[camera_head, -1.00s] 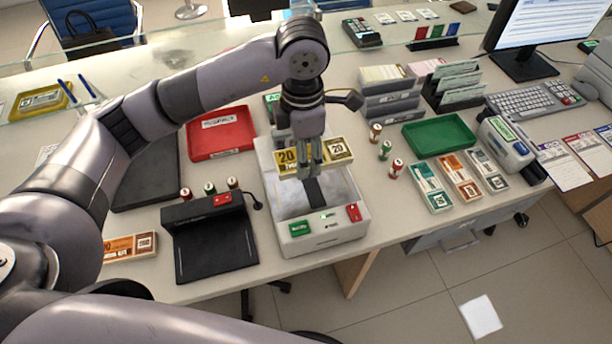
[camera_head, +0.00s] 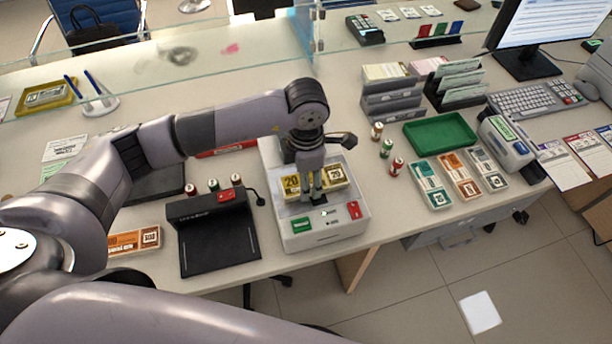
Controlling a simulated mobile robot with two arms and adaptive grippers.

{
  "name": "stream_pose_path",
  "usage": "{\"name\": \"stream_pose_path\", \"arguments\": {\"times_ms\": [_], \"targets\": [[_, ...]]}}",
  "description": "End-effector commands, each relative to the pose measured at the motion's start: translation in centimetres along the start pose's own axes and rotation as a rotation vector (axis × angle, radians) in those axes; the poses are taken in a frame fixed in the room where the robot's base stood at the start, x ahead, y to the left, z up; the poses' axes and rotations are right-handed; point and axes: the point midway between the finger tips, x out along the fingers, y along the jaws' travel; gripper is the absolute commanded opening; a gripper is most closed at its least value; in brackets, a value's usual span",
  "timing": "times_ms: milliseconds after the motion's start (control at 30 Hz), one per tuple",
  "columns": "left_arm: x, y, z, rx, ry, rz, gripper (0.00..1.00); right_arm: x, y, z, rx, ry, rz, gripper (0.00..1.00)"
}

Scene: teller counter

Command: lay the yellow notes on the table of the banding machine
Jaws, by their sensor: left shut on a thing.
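The yellow notes (camera_head: 336,177) are a flat bundle marked 20, low over the pale table of the white machine (camera_head: 325,238) with green and red buttons, which I take for the banding machine. My left gripper (camera_head: 312,194) points down and is shut on the middle of the notes, so an end shows on each side. The notes look level and very close to the table. I cannot tell whether they touch it. My arm hides the back of the machine. My right gripper is out of view.
A black device (camera_head: 218,245) stands left of the machine, with several small rolls behind it. Orange notes (camera_head: 134,241) lie farther left. A green tray (camera_head: 440,134), small rolls and several note bundles lie to the right. A glass screen runs along the back.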

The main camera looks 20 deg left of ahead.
Motion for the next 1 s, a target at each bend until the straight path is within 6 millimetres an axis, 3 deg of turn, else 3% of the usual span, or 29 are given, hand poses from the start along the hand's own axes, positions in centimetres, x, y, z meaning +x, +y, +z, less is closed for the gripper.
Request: {"name": "stream_pose_path", "arguments": {"times_ms": [67, 100, 367, 800, 1000], "targets": [[0.4, 0.0, 0.0, 0.0, 0.0, 0.0, 0.2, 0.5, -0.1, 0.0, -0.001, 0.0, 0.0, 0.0], [0.3, 0.0, 0.0, 0.0, 0.0, 0.0, 0.51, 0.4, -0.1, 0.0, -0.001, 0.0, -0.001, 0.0], [0.2, 0.0, 0.0, -0.001, 0.001, 0.0, 0.68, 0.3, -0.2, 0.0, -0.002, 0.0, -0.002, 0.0], [-0.5, 0.1, 0.0, 0.0, -0.001, 0.001, 0.7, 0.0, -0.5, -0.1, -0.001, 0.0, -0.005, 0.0], [-4.0, 0.1, 0.1, 0.0, -0.005, 0.004, 0.7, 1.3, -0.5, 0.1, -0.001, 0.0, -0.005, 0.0]]}}
